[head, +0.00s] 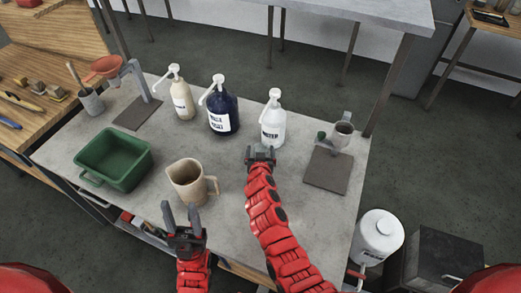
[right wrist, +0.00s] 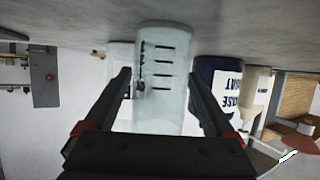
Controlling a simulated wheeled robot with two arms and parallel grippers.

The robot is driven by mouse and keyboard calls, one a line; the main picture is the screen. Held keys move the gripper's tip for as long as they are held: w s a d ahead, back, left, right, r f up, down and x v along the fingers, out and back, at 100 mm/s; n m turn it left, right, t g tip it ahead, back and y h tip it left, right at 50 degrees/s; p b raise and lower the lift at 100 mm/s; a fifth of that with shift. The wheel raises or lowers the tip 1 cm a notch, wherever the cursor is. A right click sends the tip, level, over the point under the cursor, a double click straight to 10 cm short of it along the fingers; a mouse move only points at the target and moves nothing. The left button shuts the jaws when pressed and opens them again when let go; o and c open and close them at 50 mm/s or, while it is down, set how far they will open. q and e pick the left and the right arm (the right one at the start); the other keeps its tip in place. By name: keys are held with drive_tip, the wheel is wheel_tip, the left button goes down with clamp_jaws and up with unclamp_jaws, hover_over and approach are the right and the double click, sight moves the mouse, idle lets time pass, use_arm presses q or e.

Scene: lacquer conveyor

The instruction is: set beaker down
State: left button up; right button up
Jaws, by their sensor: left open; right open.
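A clear beaker (right wrist: 163,75) with dark graduation lines stands on the grey table, appearing upside down in the right wrist view. My right gripper (head: 261,153) is open, with its fingers on either side of the beaker; whether they touch it is unclear. The fingers also show in the right wrist view (right wrist: 163,105). In the head view the gripper is just in front of the white WATER bottle (head: 272,128), and the beaker is hard to make out there. My left gripper (head: 181,218) is open and empty at the table's front, near a beige pitcher (head: 187,181).
The grey table (head: 230,175) carries a dark blue pump bottle (head: 221,112), a cream pump bottle (head: 182,103) and a green bin (head: 112,162).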

drive_tip(key=b+v, duration=0.2)
drive_tip(key=v, duration=0.8)
drive_tip(key=shift+s, duration=0.1)
drive_tip(key=shift+s+r, duration=0.2)
drive_tip(key=shift+s, duration=0.35)
